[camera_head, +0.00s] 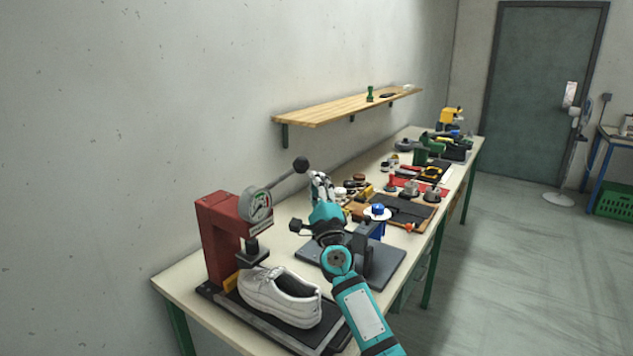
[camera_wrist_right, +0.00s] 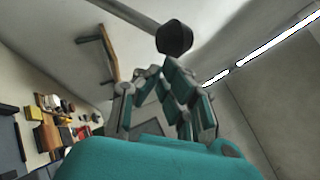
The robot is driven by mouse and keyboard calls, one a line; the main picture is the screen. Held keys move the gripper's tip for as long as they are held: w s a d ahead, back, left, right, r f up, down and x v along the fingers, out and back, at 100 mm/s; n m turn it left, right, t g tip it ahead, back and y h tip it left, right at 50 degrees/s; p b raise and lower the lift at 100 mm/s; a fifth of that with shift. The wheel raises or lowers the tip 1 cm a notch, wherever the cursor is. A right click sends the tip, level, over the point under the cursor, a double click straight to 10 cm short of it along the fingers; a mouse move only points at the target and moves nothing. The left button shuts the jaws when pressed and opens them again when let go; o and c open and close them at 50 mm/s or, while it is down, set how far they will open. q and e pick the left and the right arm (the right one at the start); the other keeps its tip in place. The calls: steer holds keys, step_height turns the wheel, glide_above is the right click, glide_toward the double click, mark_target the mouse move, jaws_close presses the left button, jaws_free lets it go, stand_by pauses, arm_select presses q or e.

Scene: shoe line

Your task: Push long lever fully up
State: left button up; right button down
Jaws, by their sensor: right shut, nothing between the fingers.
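The long lever (camera_head: 285,178) is a grey rod rising right from the dial of the red press (camera_head: 217,235). It ends in a black ball knob (camera_head: 301,164). My right gripper (camera_head: 317,176) is shut and empty, fingers pointing up, just right of and a little below the knob in the head view. In the right wrist view the knob (camera_wrist_right: 174,38) shows just beyond the fingertips of my right gripper (camera_wrist_right: 158,72); I cannot tell whether they touch. The lever's rod crosses the top of that view. My left gripper is not in view.
A white shoe (camera_head: 280,295) sits on the press base under the pressing head. A wooden wall shelf (camera_head: 335,108) is behind the lever. The workbench (camera_head: 180,282) carries several tools and parts farther back.

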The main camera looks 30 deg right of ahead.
mark_target(307, 164)
steer(key=r+p, duration=0.1)
steer(key=w+r+p, duration=0.1)
steer(key=r, duration=0.1)
steer(key=w+a+r+p, duration=0.1)
steer(key=shift+w+r, duration=0.1)
steer(key=shift+r, duration=0.2)
steer(key=shift+w+r, duration=0.15)
steer(key=shift+w, duration=0.05)
steer(key=shift+s, duration=0.1)
